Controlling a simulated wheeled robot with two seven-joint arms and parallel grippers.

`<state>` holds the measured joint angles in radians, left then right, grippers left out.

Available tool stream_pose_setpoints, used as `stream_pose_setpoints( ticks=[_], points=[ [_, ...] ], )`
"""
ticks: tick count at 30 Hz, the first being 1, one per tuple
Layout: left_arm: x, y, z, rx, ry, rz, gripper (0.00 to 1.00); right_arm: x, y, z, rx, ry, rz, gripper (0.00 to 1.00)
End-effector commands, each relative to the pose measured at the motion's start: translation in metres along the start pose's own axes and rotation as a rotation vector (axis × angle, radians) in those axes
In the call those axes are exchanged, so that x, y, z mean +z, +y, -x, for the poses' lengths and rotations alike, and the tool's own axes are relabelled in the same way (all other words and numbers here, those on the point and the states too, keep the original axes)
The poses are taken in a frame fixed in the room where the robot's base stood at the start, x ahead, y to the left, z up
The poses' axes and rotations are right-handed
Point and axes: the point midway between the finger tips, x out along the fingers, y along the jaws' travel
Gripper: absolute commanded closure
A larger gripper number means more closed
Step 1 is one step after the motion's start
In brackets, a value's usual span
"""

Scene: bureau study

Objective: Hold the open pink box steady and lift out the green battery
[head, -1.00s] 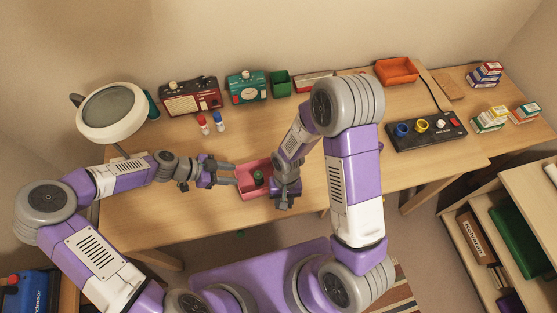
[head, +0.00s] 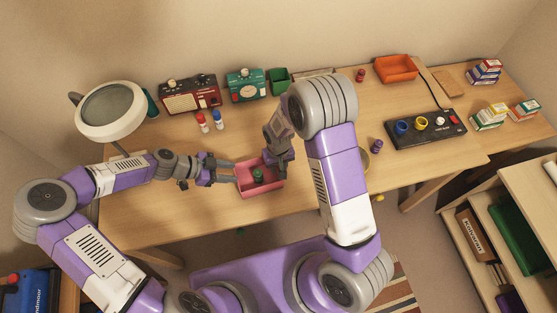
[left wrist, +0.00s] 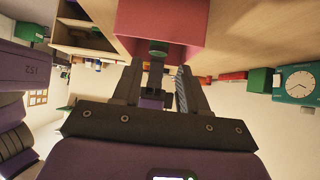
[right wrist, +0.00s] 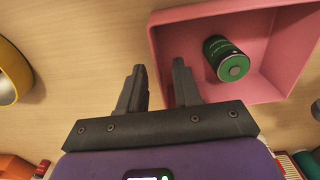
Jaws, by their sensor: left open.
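The open pink box (head: 262,191) stands near the front edge of the desk. The green battery (head: 257,175) stands inside it; in the right wrist view the battery (right wrist: 228,58) is beside the right finger, apart from it. My left gripper (head: 234,173) is open at the box's left side; in the left wrist view its fingers (left wrist: 160,68) reach the pink wall, and whether they touch it is unclear. My right gripper (right wrist: 157,75) is open and empty, one finger over the box's edge and the other outside; in the head view its fingers are partly hidden.
An orange tray (head: 397,68) and a black panel (head: 426,129) are to the right.

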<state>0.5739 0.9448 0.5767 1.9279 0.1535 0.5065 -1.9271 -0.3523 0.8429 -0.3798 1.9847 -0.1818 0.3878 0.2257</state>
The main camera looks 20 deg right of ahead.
Motion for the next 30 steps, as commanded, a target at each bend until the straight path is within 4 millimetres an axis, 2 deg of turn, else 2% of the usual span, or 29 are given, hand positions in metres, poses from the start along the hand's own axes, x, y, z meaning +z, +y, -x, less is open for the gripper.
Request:
stream_pose_setpoints(
  ticks=[3, 6, 16, 23, 30],
  points=[
    [0.0, 0.0, 0.0, 0.0, 0.0, 0.0, 0.57, 0.001, 0.001, -0.016, 0.001, -0.003, -0.001, 0.67],
    [0.0, 0.0, 0.0, 0.0, 0.0, 0.0, 0.57, 0.001, 0.0, -0.024, 0.0, -0.001, -0.001, 0.67],
    [0.0, 0.0, 0.0, 0.0, 0.0, 0.0, 0.57, 0.0, 0.0, -0.028, 0.0, 0.0, -0.001, 0.67],
    [0.0, 0.0, 0.0, 0.0, 0.0, 0.0, 0.57, 0.0, 0.0, -0.027, 0.0, -0.001, -0.001, 1.0],
    [0.0, 0.0, 0.0, 0.0, 0.0, 0.0, 0.57, 0.0, 0.0, -0.027, 0.0, -0.001, -0.001, 1.0]
  ],
)
